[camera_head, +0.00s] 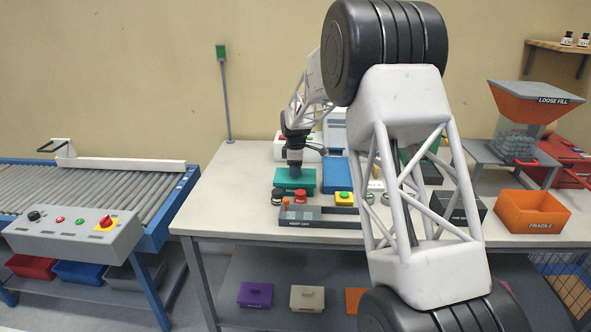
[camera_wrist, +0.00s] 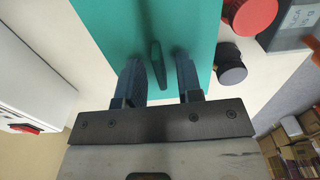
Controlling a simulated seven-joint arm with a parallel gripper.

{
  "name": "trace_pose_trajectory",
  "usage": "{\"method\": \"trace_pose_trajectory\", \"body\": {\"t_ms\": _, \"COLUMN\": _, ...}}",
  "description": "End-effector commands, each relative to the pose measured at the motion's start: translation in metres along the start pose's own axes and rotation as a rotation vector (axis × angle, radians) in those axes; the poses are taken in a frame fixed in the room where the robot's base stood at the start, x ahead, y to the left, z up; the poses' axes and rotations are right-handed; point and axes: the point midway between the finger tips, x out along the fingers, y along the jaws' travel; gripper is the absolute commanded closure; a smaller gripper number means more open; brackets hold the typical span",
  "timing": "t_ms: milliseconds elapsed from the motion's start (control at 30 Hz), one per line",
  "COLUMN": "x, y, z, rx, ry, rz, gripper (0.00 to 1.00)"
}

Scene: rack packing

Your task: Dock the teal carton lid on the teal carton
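The teal carton (camera_head: 306,187) stands on the workbench, left of centre, with a small unreadable label on its front. In the wrist view a flat teal lid (camera_wrist: 105,30) with an upright teal fin handle (camera_wrist: 156,65) fills the upper middle. My gripper (camera_wrist: 159,62) is open, its two dark fingers on either side of the fin with visible gaps to both. In the head view my gripper (camera_head: 295,175) points down over the teal top. Whether the lid is seated flush on the carton cannot be told.
A red mushroom button (camera_head: 300,196) and a black-capped knob (camera_head: 277,196) stand just in front of the carton, close to its edge. A yellow-based green button (camera_head: 344,198) is to the right. My arm hides the bench's middle.

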Motion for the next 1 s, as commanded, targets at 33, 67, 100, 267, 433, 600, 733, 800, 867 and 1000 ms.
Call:
{"method": "trace_pose_trajectory", "body": {"t_ms": 33, "x": 0.0, "y": 0.0, "z": 0.0, "rx": 0.0, "ry": 0.0, "rz": 0.0, "gripper": 0.67}}
{"method": "trace_pose_trajectory", "body": {"t_ms": 67, "x": 0.0, "y": 0.0, "z": 0.0, "rx": 0.0, "ry": 0.0, "rz": 0.0, "gripper": 0.67}}
{"method": "trace_pose_trajectory", "body": {"t_ms": 100, "x": 0.0, "y": 0.0, "z": 0.0, "rx": 0.0, "ry": 0.0, "rz": 0.0, "gripper": 0.67}}
{"method": "trace_pose_trajectory", "body": {"t_ms": 267, "x": -0.002, "y": 0.0, "z": 0.0, "rx": 0.0, "ry": 0.0, "rz": 0.0, "gripper": 0.67}}
{"method": "trace_pose_trajectory", "body": {"t_ms": 433, "x": -0.011, "y": 0.0, "z": 0.0, "rx": 0.0, "ry": 0.0, "rz": 0.001, "gripper": 0.67}}
{"method": "trace_pose_trajectory", "body": {"t_ms": 600, "x": -0.03, "y": 0.0, "z": 0.0, "rx": 0.0, "ry": 0.0, "rz": 0.001, "gripper": 0.67}}
{"method": "trace_pose_trajectory", "body": {"t_ms": 733, "x": -0.05, "y": 0.0, "z": 0.0, "rx": 0.0, "ry": 0.001, "rz": 0.002, "gripper": 0.67}}
{"method": "trace_pose_trajectory", "body": {"t_ms": 800, "x": -0.061, "y": 0.0, "z": 0.0, "rx": 0.0, "ry": 0.0, "rz": 0.002, "gripper": 0.67}}
{"method": "trace_pose_trajectory", "body": {"t_ms": 867, "x": -0.072, "y": 0.001, "z": 0.0, "rx": 0.0, "ry": 0.001, "rz": 0.002, "gripper": 0.67}}
{"method": "trace_pose_trajectory", "body": {"t_ms": 1000, "x": -0.095, "y": 0.0, "z": 0.0, "rx": 0.0, "ry": 0.001, "rz": 0.002, "gripper": 0.67}}
